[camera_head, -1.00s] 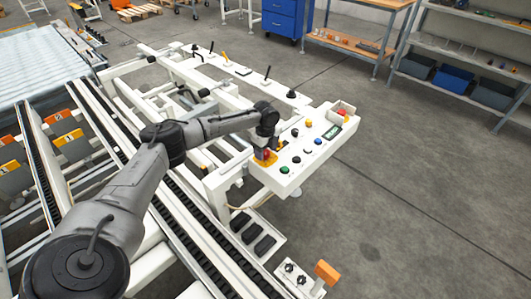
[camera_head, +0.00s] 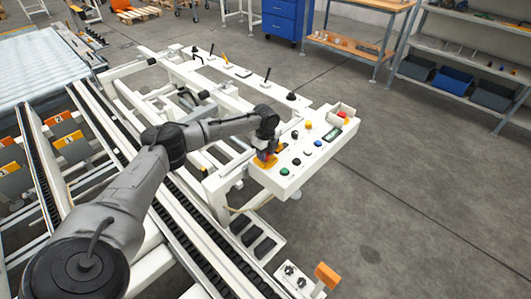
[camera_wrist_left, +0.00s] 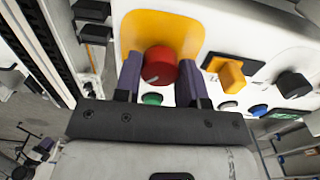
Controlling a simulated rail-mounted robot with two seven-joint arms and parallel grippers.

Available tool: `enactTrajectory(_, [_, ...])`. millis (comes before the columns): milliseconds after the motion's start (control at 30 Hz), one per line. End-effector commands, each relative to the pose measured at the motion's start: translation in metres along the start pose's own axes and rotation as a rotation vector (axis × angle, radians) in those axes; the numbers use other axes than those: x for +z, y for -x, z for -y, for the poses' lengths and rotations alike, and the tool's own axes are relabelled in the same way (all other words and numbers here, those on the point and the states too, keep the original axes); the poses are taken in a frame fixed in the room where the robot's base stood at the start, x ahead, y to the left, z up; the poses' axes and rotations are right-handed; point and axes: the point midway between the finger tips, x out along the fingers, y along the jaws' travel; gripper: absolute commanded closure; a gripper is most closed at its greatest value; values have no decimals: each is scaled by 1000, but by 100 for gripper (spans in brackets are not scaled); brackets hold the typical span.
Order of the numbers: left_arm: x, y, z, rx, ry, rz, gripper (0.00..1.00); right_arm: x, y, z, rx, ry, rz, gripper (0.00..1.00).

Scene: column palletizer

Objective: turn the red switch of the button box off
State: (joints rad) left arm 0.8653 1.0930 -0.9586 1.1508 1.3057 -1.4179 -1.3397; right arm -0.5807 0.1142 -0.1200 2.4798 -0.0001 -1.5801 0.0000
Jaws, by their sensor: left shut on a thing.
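The button box (camera_head: 300,158) is a white console at the middle right of the head view. Its red switch (camera_wrist_left: 160,64) is a round knob on a yellow plate (camera_wrist_left: 190,32) in the wrist view, with a pale mark toward its lower left. My left gripper (camera_wrist_left: 159,82) has its two purple fingers on either side of the knob and is shut on it. In the head view my left gripper (camera_head: 265,150) comes down over the yellow plate and mostly hides the switch. My right gripper is not in view.
Close beside the switch are a green button (camera_head: 284,171), an orange-yellow selector (camera_wrist_left: 230,76), a black knob (camera_wrist_left: 292,84) and a blue button (camera_wrist_left: 259,110). A red button (camera_head: 343,115) is at the box's far end. Conveyor rails lie to the left. The floor on the right is clear.

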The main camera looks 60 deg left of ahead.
Motion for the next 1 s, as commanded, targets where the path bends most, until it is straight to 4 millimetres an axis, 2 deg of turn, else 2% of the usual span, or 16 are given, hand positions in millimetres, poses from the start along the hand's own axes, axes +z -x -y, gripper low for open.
enactTrajectory(167, [0,3,0,1,28,-1,86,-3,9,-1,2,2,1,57])
enactTrajectory(367, [-1,7,-1,4,138,-2,86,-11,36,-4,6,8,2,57])
enactTrajectory(600, [-1,8,-1,5,355,-2,86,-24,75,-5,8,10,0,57])
enactTrajectory(1000, [-1,5,0,4,736,-2,86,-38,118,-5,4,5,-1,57])
